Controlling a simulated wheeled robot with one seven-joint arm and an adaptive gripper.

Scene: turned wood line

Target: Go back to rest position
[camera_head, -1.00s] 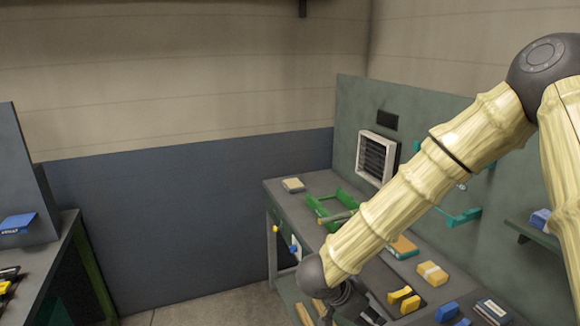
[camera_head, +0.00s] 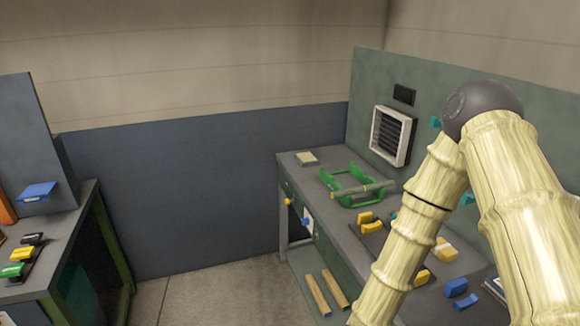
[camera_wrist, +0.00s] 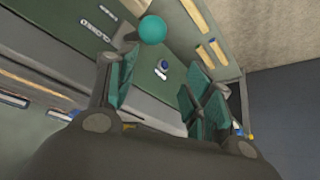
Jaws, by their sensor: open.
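My gripper (camera_wrist: 165,88) shows in the wrist view, its two teal-padded fingers spread apart with nothing held between them. In the head view my gripper is below the lower edge of the picture; only my arm's links show at the right, hanging down in front of the workbench (camera_head: 348,211). In the wrist view the fingers are tilted over a green bench front, and a round teal knob (camera_wrist: 152,30) shows just beyond the left finger. I cannot tell how far apart the knob and finger are.
Yellow blocks (camera_head: 371,220) and blue blocks (camera_head: 457,289) lie near my arm. Wooden strips (camera_head: 330,288) lie on the lower shelf. A second bench (camera_head: 85,205) stands left; the floor between is clear.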

